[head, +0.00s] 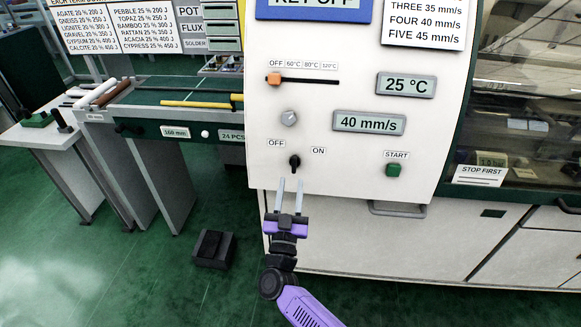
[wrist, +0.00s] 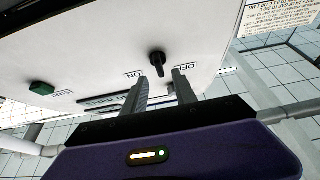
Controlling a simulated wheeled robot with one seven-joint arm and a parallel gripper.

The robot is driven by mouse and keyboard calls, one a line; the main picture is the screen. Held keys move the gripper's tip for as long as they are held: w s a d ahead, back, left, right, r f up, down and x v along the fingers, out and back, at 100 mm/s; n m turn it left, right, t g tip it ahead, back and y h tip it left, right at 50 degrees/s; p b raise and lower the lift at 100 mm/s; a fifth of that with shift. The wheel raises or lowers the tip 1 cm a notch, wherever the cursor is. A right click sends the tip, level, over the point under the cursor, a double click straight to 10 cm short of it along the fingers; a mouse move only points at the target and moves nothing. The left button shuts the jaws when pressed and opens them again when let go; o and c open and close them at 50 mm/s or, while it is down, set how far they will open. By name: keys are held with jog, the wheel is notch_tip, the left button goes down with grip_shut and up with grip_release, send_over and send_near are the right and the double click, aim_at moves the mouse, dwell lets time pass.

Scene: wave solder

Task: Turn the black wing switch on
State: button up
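The black wing switch (head: 295,162) is on the white front panel, below the grey knob. The OFF label (head: 276,143) is to its upper left and the ON label (head: 318,150) to its upper right. Its wing looks near upright; I cannot tell its exact setting. My gripper (head: 290,183) is open and empty, with its fingertips just below the switch in the head view. In the wrist view the switch (wrist: 157,62) shows between and just beyond the fingertips (wrist: 160,78), with ON on the left and OFF on the right. I see no contact.
The panel also holds the grey knob (head: 289,118), an orange slider (head: 274,79), a 40 mm/s display (head: 369,122) and a green START button (head: 393,170). A handle (head: 397,210) juts out below. A dark box (head: 212,249) stands on the floor at left.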

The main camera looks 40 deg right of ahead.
aim_at(294, 167)
jog(key=p+x, duration=0.1)
jog(key=x, duration=0.5)
jog(key=shift+r, duration=0.1)
jog(key=shift+s, duration=0.1)
grip_shut()
